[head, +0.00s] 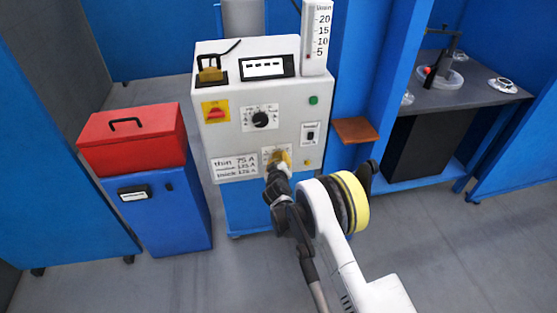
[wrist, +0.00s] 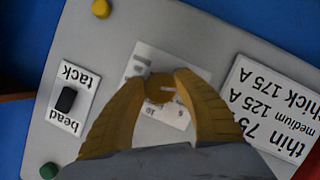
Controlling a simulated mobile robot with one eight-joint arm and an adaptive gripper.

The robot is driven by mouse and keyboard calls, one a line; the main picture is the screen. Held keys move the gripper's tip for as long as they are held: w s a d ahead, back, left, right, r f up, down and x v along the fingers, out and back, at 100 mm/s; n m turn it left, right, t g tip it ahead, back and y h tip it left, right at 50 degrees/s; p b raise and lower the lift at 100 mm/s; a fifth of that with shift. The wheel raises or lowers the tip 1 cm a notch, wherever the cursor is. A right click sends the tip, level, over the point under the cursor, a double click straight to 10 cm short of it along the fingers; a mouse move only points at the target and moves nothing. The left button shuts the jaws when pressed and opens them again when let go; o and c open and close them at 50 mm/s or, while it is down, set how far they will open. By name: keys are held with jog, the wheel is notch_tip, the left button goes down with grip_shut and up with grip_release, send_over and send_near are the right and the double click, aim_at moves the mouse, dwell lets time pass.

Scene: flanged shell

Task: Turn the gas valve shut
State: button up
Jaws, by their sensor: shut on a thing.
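The gas valve (wrist: 162,90) shows as a small ochre knob with a pale mark, in front of a white scale plate (wrist: 150,62) low on the welding machine's front panel. My gripper (wrist: 160,88) has its two ochre fingers on either side of the knob and is shut on it. In the head view my gripper (head: 281,160) reaches the panel from below and hides most of the valve. The scale's figures are mostly hidden. The flow tube (head: 317,38) stands at the machine's top right, marked 5 to 20; its float is too small to read.
The grey welding machine (head: 230,140) carries a yellow and red switch (head: 216,111), a black dial (head: 260,119), a bead/tack switch (head: 310,134) and a green button (head: 313,100). A red toolbox (head: 132,142) sits left on a blue cabinet (head: 170,215). A workbench (head: 460,95) stands right.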

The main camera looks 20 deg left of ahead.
jog(key=shift+n+t+h, duration=0.3)
jog(key=shift+n, duration=0.4)
jog(key=o, duration=1.2)
jog(key=v, duration=1.2)
jog(key=shift+f, duration=0.1)
